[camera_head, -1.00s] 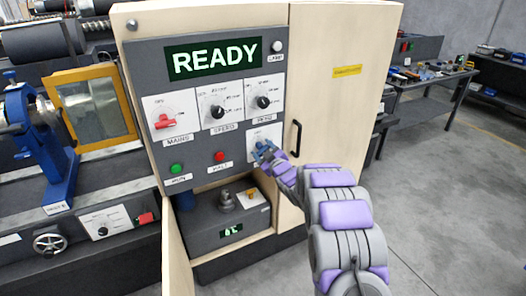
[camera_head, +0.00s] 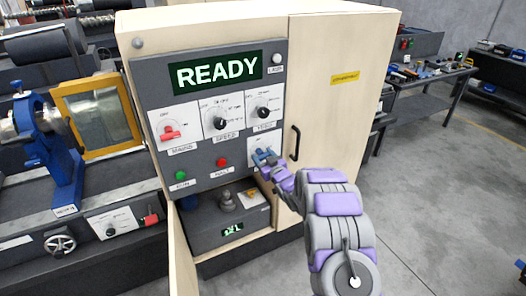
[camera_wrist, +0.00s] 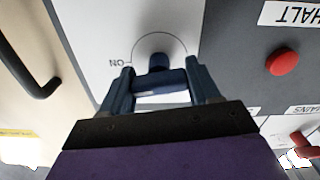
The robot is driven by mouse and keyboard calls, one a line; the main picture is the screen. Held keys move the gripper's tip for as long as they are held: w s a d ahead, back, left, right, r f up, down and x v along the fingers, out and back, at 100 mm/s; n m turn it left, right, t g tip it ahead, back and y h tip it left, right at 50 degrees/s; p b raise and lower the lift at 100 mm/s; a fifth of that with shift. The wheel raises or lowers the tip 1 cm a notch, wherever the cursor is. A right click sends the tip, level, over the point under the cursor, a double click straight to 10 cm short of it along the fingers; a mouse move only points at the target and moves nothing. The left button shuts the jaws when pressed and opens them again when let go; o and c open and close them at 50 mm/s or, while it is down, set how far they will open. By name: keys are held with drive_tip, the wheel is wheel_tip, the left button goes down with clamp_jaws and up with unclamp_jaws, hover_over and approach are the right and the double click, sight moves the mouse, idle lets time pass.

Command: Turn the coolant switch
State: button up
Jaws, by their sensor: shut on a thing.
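The coolant switch (camera_wrist: 158,64) is a dark blue knob on a white plate, low on the right of the grey control panel. An arc is printed around it, with an ON mark (camera_wrist: 117,62) upside down at the arc's left end in the wrist view. My gripper (camera_wrist: 160,76) has its two blue fingers on either side of the knob's crossbar (camera_wrist: 160,84) and is shut on it. In the head view my gripper (camera_head: 265,159) covers most of the switch, so its angle is hard to read there.
The panel's display (camera_head: 217,72) reads READY. Above the switch are the red mains switch (camera_head: 169,132) and two black dials. The red halt button (camera_wrist: 282,61) and green run button (camera_head: 181,175) are nearby. A black door handle (camera_head: 294,143) stands out to the right.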

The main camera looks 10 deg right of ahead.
drive_tip(key=shift+r+m+p, duration=0.3)
drive_tip(key=shift+m+p, duration=0.5)
drive_tip(key=shift+m, duration=0.1)
drive_tip(key=shift+w, duration=0.1)
drive_tip(key=o, duration=0.7)
drive_tip(key=shift+c, duration=0.2)
drive_tip(key=o, duration=0.4)
drive_tip(key=shift+f, duration=0.2)
drive_tip(key=shift+c, duration=0.2)
drive_tip(key=shift+d, duration=0.1)
drive_tip(key=p+v, duration=0.1)
drive_tip(key=v, duration=1.6)
drive_tip(key=shift+s, duration=0.2)
